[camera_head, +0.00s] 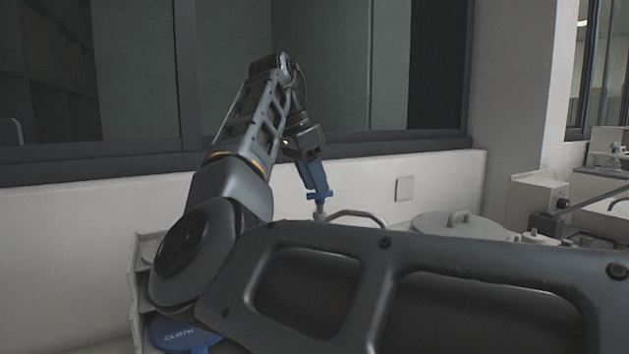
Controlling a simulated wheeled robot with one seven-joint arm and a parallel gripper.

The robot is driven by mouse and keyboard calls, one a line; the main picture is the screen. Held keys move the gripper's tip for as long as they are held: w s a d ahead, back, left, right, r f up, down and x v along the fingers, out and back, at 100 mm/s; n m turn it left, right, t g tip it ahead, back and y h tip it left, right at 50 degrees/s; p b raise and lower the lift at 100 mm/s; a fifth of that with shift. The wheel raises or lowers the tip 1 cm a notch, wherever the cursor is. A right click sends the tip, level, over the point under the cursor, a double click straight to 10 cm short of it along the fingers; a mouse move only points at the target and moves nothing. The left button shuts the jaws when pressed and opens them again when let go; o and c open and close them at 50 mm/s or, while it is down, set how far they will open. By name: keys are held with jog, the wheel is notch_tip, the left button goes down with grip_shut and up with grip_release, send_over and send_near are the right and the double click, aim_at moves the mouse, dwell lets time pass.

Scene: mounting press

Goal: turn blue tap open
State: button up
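The blue tap (320,197) shows near the middle of the view. Its small blue handle sits on a grey stem, and a curved metal spout (357,214) is to the right of the stem. My gripper (318,189) reaches down from the upper left with its blue end at the handle. The gripper and handle overlap in the picture and are close in colour. I cannot tell whether they touch or whether the fingers are open or shut. The tap's lower part is hidden behind my arm.
My arm covers much of the foreground. A round grey lid with a handle (460,224) is right of the spout. Grey equipment (541,196) stands farther right. A blue item marked "CLOTH" (180,336) is at the lower left. A wall and dark window are behind.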

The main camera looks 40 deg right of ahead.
jog(key=shift+d+f, duration=0.2)
jog(key=shift+f, duration=0.3)
grip_shut()
